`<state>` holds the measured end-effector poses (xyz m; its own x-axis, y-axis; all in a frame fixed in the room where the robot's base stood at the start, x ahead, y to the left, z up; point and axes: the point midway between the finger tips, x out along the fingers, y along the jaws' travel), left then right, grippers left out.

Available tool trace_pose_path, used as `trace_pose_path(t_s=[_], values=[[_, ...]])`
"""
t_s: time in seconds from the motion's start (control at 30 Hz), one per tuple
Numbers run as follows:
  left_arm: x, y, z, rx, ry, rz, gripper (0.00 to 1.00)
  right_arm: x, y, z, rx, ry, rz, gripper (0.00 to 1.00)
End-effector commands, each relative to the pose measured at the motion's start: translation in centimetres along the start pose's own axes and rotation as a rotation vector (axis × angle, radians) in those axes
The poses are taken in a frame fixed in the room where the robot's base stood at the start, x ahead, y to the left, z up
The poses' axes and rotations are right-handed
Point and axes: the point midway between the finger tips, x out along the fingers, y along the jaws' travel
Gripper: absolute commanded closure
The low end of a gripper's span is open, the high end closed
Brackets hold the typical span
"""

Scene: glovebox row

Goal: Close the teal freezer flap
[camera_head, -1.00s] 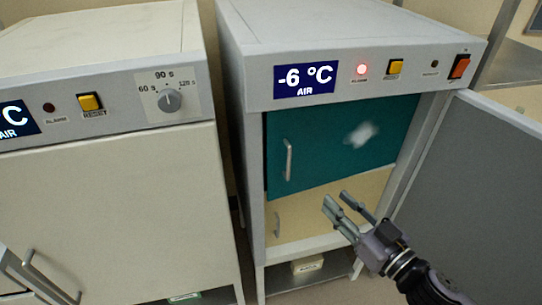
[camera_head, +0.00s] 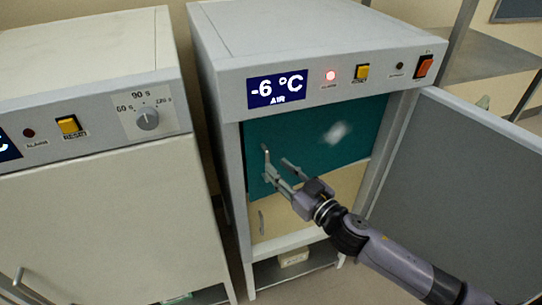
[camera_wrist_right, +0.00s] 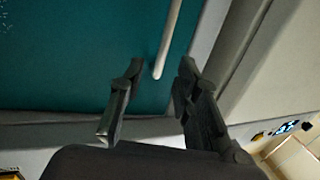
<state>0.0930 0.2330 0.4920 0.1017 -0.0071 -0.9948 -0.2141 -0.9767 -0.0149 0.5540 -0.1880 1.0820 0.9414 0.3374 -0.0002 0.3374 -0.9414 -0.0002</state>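The teal freezer flap (camera_head: 352,143) fills the upper inner opening of the right freezer, with a white frosty patch on it. I cannot tell whether it sits flush or slightly ajar. Its light bar handle (camera_head: 266,153) is at its left side. My right gripper (camera_head: 276,168) is open in front of the flap, fingertips close to the handle. In the right wrist view the handle's end (camera_wrist_right: 169,45) shows between the two spread fingers (camera_wrist_right: 157,85), with a visible gap to each. The gripper hides part of the flap's lower edge. My left gripper is not in view.
A cream flap (camera_head: 332,197) lies below the teal one. The freezer's grey outer door (camera_head: 460,185) stands wide open at the right. The display reads -6 °C and the red alarm lamp (camera_head: 330,75) is lit. A second freezer (camera_head: 100,210) stands closed at the left.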

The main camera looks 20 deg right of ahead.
Motion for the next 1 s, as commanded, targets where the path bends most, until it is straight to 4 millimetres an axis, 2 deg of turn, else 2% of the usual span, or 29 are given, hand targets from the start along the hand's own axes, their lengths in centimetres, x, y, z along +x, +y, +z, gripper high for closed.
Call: trace_pose_path(t_s=[0.1, 0.23, 0.4, 0.63, 1.0], values=[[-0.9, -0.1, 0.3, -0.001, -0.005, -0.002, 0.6, 2.0, 0.0, -0.4, -0.001, 0.002, 0.0, 0.7], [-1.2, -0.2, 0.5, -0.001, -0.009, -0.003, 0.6, 3.5, 0.0, -0.2, 0.0, 0.001, 0.0, 0.7], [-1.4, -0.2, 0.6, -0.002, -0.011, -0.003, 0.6, 4.2, 0.0, -0.1, -0.001, 0.001, -0.001, 0.7], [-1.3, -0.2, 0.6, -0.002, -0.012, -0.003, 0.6, 4.3, -0.1, 0.0, 0.0, 0.0, -0.001, 0.7], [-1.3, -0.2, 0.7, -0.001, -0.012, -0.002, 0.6, 4.2, 0.0, 0.0, 0.0, 0.0, -0.001, 0.94]])
